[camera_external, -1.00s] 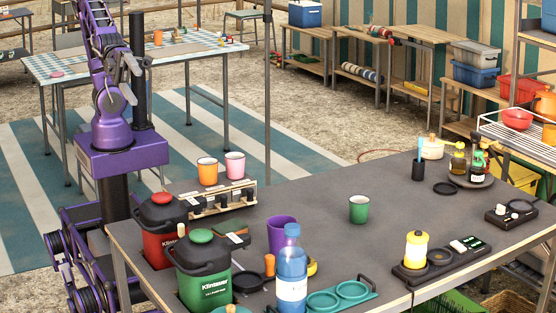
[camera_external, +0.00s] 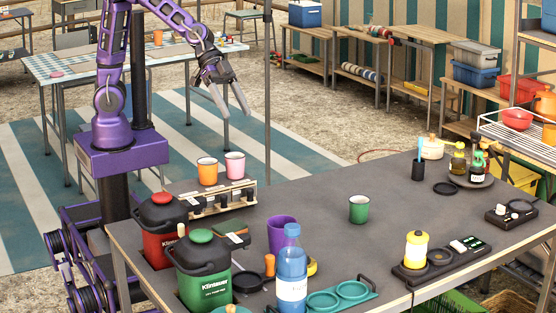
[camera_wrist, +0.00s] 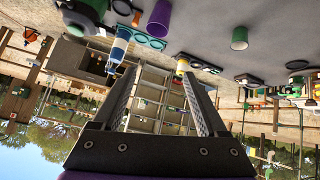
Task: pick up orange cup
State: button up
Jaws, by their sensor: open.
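The orange cup cannot be made out in the wrist view.
A red jug (camera_external: 163,230) and a green jug (camera_external: 205,270) stand in front of the rack. A purple cup (camera_external: 281,234), a blue bottle (camera_external: 291,270) and a green cup (camera_external: 359,209) stand farther right. The grey table (camera_external: 310,190) is bare behind the green cup.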

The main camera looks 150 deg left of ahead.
jog(key=s+a+f+n+g+h, duration=0.2)
jog(key=s+a+f+n, duration=0.2)
jog(key=s+f+n, duration=0.25)
jog(key=n+t+h, duration=0.5)
jog(key=n, duration=1.6)
send_near(208, 162)
jog(key=x, duration=1.2)
jog(key=shift+w+d+f, duration=0.15)
jog(key=shift+w+f, duration=0.1)
jog(key=shift+f, duration=0.05)
jog(key=c, duration=1)
jog(key=shift+r, duration=0.1)
